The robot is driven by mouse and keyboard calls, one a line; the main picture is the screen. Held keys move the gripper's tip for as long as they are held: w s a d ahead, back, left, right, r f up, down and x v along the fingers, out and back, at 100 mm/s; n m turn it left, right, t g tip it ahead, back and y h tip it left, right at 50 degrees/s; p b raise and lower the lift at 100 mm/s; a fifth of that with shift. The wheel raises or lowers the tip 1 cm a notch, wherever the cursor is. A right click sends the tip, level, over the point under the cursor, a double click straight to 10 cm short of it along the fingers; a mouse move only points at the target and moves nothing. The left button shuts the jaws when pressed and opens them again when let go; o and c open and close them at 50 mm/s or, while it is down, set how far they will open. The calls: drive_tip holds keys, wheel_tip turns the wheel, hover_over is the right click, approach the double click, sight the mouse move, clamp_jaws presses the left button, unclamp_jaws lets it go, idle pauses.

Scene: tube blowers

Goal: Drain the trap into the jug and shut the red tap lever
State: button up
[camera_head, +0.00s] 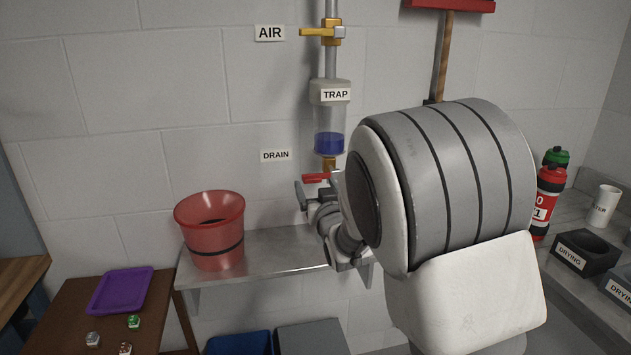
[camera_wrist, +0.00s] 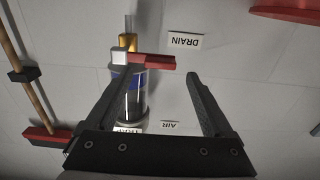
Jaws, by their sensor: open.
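The trap (camera_head: 329,118) is a clear vessel on the wall pipe, with blue liquid in its lower part; its lower end also shows upside down in the wrist view (camera_wrist: 136,82). Below it is a brass fitting with the red tap lever (camera_head: 316,178), which lies crosswise to the pipe; it also shows in the wrist view (camera_wrist: 152,61). My gripper (camera_wrist: 155,76) is open and empty, its fingers either side of the lever in that view; contact cannot be told. A red, dark-banded vessel, apparently the jug (camera_head: 210,243), stands upright on the shelf, left of the tap.
A steel shelf (camera_head: 266,257) runs under the tap. The yellow air lever (camera_head: 316,32) sits above the trap. A purple tray (camera_head: 120,290) lies on a brown table at lower left. Bottles (camera_head: 548,195) and drying blocks (camera_head: 585,252) stand on the right counter.

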sight(322, 177)
drive_tip(key=shift+x, duration=1.3)
clamp_jaws()
